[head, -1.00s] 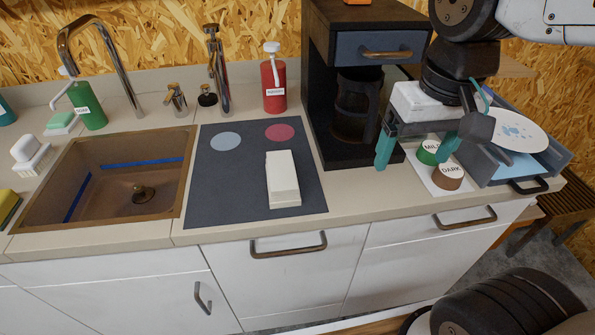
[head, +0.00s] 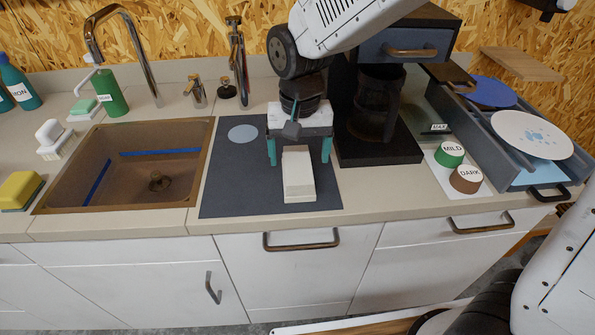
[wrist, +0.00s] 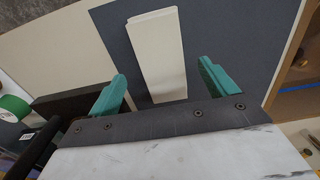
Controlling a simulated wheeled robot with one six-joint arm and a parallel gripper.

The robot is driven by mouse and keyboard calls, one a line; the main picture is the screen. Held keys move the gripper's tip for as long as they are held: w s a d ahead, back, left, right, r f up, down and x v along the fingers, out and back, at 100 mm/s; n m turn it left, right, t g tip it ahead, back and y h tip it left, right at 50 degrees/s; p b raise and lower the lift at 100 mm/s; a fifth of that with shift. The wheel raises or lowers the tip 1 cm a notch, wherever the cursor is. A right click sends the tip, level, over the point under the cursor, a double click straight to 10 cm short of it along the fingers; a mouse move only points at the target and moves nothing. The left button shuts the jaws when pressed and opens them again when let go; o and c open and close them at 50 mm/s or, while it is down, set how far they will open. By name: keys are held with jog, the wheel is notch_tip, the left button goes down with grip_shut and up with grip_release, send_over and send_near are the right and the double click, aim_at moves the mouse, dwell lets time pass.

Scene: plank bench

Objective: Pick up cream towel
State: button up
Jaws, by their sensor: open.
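The cream towel (head: 298,175) is a folded, oblong block lying on the dark grey mat (head: 232,178) on the counter. It also shows in the wrist view (wrist: 157,52). My gripper (head: 300,158) is over the far end of the towel, with its teal fingers spread to either side. In the wrist view my gripper (wrist: 160,82) is open, and the towel's near end lies between the fingers with room on both sides. I cannot tell how high the fingertips are above the mat. The towel's far end in the head view is partly hidden by my gripper.
The sink (head: 130,170) is left of the mat. A dark coffee machine (head: 380,150) stands close on the right, with the green MILD lid (head: 449,154) and brown DARK lid (head: 466,179) beyond it.

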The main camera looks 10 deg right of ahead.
aim_at(298, 164)
notch_tip(298, 164, down, 4)
jog(key=shift+a, duration=0.15)
jog(key=c, duration=1.1)
jog(key=shift+r, duration=0.15)
jog(key=shift+r, duration=0.6)
notch_tip(298, 164, up, 2)
jog(key=shift+r, duration=0.1)
jog(key=s+d, duration=0.2)
jog(key=s, duration=0.2)
jog(key=s+d+r, duration=0.1)
jog(key=s+d, duration=0.2)
jog(key=s, duration=0.2)
jog(key=s+d, duration=0.2)
jog(key=s, duration=0.3)
jog(key=shift+s+d+r, duration=0.15)
jog(key=shift+r, duration=0.05)
jog(key=shift+o, duration=0.6)
